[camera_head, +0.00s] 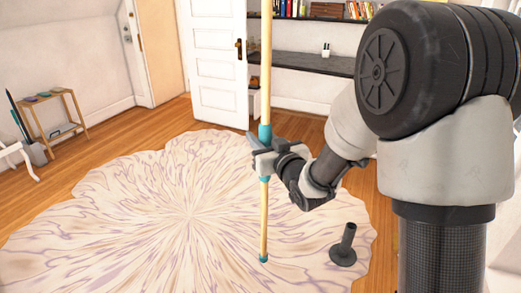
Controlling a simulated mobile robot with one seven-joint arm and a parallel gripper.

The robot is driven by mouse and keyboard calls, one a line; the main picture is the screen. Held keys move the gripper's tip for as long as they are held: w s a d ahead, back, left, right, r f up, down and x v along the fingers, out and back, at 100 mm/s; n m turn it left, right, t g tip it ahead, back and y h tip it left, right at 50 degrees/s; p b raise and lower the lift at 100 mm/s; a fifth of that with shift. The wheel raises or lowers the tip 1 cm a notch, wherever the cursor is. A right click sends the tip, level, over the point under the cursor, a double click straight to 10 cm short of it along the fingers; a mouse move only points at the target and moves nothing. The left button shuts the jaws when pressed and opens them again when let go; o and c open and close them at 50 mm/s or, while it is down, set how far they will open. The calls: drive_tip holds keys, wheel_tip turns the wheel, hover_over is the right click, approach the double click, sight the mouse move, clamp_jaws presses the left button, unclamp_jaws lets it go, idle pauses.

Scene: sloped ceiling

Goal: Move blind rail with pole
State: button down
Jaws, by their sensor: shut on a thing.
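My gripper (263,158) is shut on a long wooden pole (264,215) with teal bands. The pole stands nearly upright. Its teal lower tip shows above or near the rug, and I cannot tell if it touches. Its upper end runs out of the top of the picture. The blind rail is not visible in this view. My arm reaches in from the right and hides part of the background.
A pale marbled rug (130,225) covers much of the wooden floor. A dark stand with an upright tube (346,245) stands at the rug's right. A white door (218,65), dark shelves (310,62) and a small wooden side table (58,115) are farther back.

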wheel_tip(320, 180, up, 8)
drive_tip(key=p, duration=0.8)
drive_tip(key=shift+p, duration=0.3)
drive_tip(key=shift+w+r+b, duration=0.15)
drive_tip(key=shift+r+b, duration=0.3)
drive_tip(key=shift+r, duration=0.15)
idle(1.5)
drive_tip(key=shift+r, duration=0.15)
drive_tip(key=shift+r+p, duration=0.6)
drive_tip(key=shift+r, duration=1.1)
drive_tip(key=shift+r+p, duration=0.8)
drive_tip(key=shift+r, duration=0.65)
drive_tip(key=shift+r, duration=0.2)
idle(0.3)
